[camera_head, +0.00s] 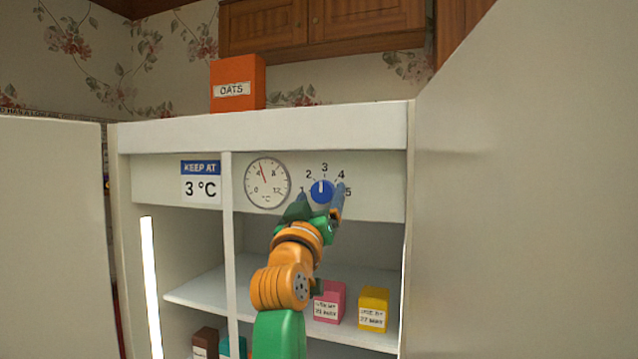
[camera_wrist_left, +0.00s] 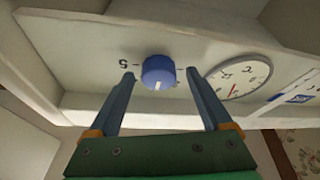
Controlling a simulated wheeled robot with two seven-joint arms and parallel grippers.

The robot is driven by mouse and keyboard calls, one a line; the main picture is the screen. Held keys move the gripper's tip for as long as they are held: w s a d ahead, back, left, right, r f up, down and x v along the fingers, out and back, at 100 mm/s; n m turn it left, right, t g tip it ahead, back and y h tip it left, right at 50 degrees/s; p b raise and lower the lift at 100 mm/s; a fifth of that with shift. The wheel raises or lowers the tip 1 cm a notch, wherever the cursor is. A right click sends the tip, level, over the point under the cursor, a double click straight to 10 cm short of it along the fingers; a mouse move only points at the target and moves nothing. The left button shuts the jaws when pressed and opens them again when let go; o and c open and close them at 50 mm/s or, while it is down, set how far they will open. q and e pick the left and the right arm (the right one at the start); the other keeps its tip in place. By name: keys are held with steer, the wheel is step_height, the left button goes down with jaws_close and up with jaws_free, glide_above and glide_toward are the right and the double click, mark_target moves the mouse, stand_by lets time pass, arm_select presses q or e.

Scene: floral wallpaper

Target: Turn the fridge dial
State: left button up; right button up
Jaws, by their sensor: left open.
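The fridge dial (camera_head: 321,191) is a round blue knob with a white mark, on the white panel inside the open fridge. Numbers 1 to 5 arc above it, and its mark points up, near 3. My left gripper (camera_head: 321,194) is at the dial, with its blue-grey fingers open on either side of it. In the left wrist view the dial (camera_wrist_left: 158,72) sits between the fingertips (camera_wrist_left: 160,76), with a gap visible on each side. My right gripper is not in view.
A round gauge (camera_head: 267,183) has its needle near 4. A sign (camera_head: 201,181) reads "KEEP AT 3 °C". Pink (camera_head: 330,302) and yellow (camera_head: 373,309) boxes stand on the shelf below. Orange oats (camera_head: 237,83) stand on top. A fridge door (camera_head: 520,200) fills the right side.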

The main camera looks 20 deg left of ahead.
arm_select(q)
steer(key=shift+s, duration=0.15)
steer(key=shift+d, duration=0.1)
steer(key=shift+c, duration=1.2)
jaws_close()
